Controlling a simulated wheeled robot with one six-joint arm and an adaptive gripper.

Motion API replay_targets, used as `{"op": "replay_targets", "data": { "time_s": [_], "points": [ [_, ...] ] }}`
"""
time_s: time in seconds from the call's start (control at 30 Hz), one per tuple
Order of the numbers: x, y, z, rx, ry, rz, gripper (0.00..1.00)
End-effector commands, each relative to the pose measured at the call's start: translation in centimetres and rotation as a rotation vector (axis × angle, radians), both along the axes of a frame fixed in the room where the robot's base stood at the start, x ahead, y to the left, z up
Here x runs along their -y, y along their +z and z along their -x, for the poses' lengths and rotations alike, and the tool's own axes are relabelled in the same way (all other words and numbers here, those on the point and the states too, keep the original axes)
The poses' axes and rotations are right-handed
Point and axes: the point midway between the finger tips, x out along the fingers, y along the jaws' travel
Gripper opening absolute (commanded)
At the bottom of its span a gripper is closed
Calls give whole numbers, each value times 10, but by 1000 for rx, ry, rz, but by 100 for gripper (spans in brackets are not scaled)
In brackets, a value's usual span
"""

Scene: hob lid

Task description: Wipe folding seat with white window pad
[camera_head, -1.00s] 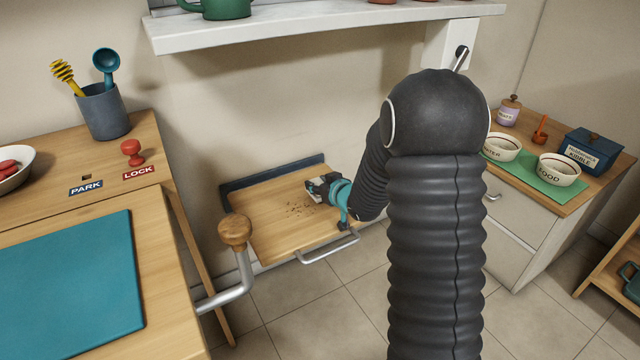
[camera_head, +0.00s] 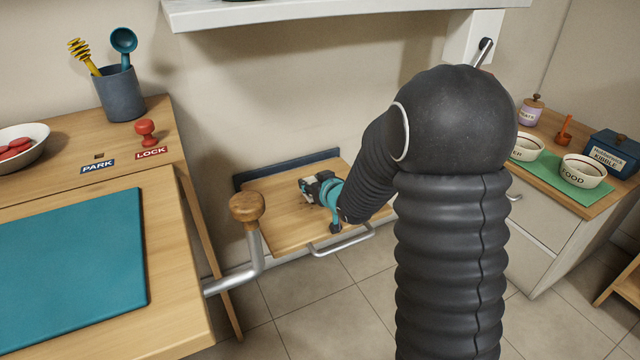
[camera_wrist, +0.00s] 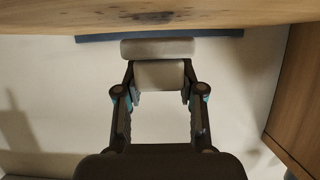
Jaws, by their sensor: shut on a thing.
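The folding seat (camera_head: 280,225) is a wooden panel, folded down from the wall, with a dark blue strip along its back edge. My gripper (camera_head: 314,186) is over the middle of the seat. In the wrist view my gripper (camera_wrist: 160,95) is shut on the white window pad (camera_wrist: 158,48), which sits between the fingertips. Only a little pale pad shows in the head view. The wrist view shows a dark smudge (camera_wrist: 150,17) on the seat (camera_wrist: 225,12), beyond the pad. I cannot tell whether the pad touches the seat.
A metal crank with a wooden knob (camera_head: 247,207) stands close by the seat's left side. A metal rail (camera_head: 342,240) runs along its front. A worktop with a teal mat (camera_head: 70,270) is at left; a cabinet with bowls (camera_head: 583,172) is at right.

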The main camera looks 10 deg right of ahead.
Motion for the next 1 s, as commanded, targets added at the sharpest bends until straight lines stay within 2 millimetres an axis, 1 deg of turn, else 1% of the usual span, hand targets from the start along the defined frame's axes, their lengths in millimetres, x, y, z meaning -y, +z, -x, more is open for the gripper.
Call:
{"op": "replay_targets", "data": {
  "time_s": [0.1,0.37,0.8,1.0],
  "points": [
    [-9,-3,3,1,2,0,0],
    [-17,-2,6,-1,3,-1,0],
    [-47,-2,15,1,2,-1,0],
    [-52,0,17,1,0,0,0]
  ]
}}
